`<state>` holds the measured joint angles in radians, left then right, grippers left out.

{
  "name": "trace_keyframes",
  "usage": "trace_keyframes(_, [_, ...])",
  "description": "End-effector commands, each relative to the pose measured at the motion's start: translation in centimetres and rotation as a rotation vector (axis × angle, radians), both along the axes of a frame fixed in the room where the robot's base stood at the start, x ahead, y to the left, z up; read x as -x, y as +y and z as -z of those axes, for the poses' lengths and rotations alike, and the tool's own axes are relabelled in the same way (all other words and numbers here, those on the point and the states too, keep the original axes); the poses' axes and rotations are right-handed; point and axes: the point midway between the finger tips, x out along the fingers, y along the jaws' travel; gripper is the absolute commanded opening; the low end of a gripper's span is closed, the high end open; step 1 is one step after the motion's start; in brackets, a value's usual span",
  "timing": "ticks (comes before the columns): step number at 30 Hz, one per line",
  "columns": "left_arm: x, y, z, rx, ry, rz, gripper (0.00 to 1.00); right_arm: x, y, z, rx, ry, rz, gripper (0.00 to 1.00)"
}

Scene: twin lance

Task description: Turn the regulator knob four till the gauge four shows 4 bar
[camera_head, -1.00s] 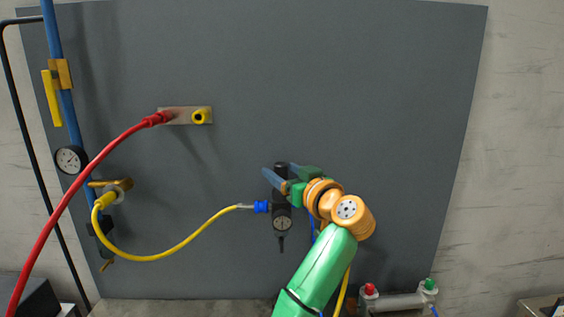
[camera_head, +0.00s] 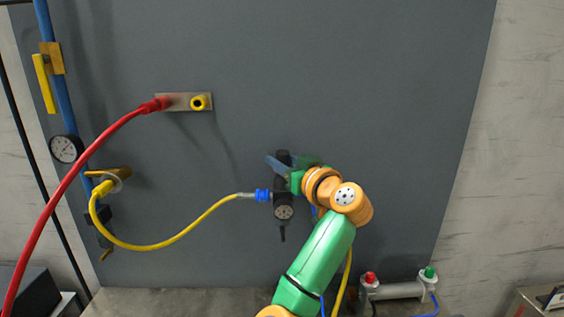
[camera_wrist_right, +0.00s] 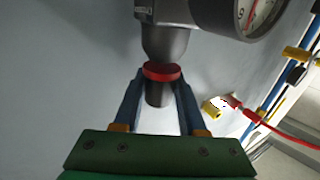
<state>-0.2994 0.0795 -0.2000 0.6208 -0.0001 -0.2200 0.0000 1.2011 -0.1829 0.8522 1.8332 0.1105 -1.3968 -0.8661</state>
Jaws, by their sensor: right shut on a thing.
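The regulator, a dark upright body with its knob (camera_head: 283,157) at the top, is on the grey panel. Its small round gauge (camera_head: 284,212) faces out below, too small to read in the head view. In the right wrist view the gauge (camera_wrist_right: 255,12) is cut off by the top edge, and its reading cannot be told. My right gripper (camera_head: 281,163) is at the regulator's top. In the right wrist view its fingers (camera_wrist_right: 158,98) are shut on the dark knob (camera_wrist_right: 158,93), beside a red ring (camera_wrist_right: 162,72). My left gripper is not in view.
A yellow hose (camera_head: 175,240) joins the regulator's left side by a blue fitting (camera_head: 262,195). A red hose (camera_head: 75,178) runs to a plate (camera_head: 180,101). A blue pipe with another gauge (camera_head: 66,149) stands at the left. The panel's right side (camera_head: 410,120) is clear.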

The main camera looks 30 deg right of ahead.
Motion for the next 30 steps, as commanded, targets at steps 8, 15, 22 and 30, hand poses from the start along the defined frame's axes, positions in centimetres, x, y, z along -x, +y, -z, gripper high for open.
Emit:
trace_keyframes(8, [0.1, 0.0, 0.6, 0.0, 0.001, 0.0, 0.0, 0.0, -0.1, 0.0, 0.002, -0.003, -0.028, 0.0])
trace_keyframes(15, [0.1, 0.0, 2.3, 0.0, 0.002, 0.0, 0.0, 0.0, -0.2, 0.4, 0.006, -0.001, -0.13, 0.0])
trace_keyframes(22, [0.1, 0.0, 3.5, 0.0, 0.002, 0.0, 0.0, 0.0, -0.2, 0.1, 0.001, 0.002, -0.315, 0.0])
trace_keyframes(30, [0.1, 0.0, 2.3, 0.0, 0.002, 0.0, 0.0, 0.0, -0.2, -0.4, -0.004, 0.0, -0.51, 0.0])
